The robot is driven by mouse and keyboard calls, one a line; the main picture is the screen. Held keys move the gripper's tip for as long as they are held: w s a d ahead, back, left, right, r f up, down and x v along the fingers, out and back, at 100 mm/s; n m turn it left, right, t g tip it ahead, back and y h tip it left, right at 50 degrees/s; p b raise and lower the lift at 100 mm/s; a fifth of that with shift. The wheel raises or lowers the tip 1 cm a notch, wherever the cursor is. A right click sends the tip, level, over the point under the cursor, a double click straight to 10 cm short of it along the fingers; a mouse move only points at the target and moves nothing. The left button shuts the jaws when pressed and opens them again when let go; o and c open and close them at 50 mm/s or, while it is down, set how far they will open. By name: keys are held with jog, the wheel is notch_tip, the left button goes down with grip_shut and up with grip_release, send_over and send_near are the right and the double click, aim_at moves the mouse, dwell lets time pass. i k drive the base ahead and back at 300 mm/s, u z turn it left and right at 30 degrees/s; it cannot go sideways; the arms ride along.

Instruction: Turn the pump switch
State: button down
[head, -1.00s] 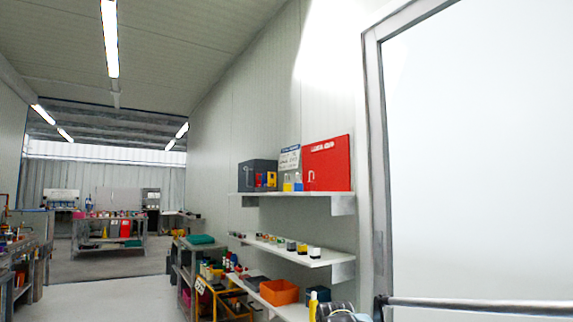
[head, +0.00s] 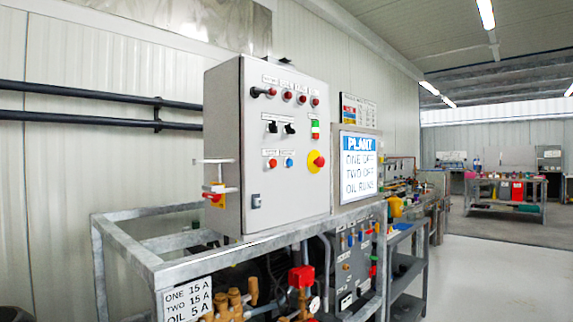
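A grey control box (head: 230,150) stands on a metal frame left of centre in the head view. Its front panel has two black rotary switches (head: 281,128) side by side in the middle row. Another black switch (head: 262,92) is at the upper left, beside several red lamps (head: 302,98). Labels above the switches are too small to read, so I cannot tell which one is the pump switch. A red and yellow handle (head: 214,193) is on the box's left side. My gripper is not in view.
A sign (head: 359,166) beside the box reads "PLANT ONE OFF TWO OFF OIL RUNS". A red stop button (head: 318,161) on a yellow disc is on the panel. The metal frame (head: 180,268) juts forward below. Floor (head: 480,270) is clear at right.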

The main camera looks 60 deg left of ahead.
aim_at(273, 127)
jog(key=u, duration=2.3)
jog(key=k, duration=0.5)
jog(key=u, duration=0.45)
jog(key=i, duration=0.6)
jog(key=u, duration=0.4)
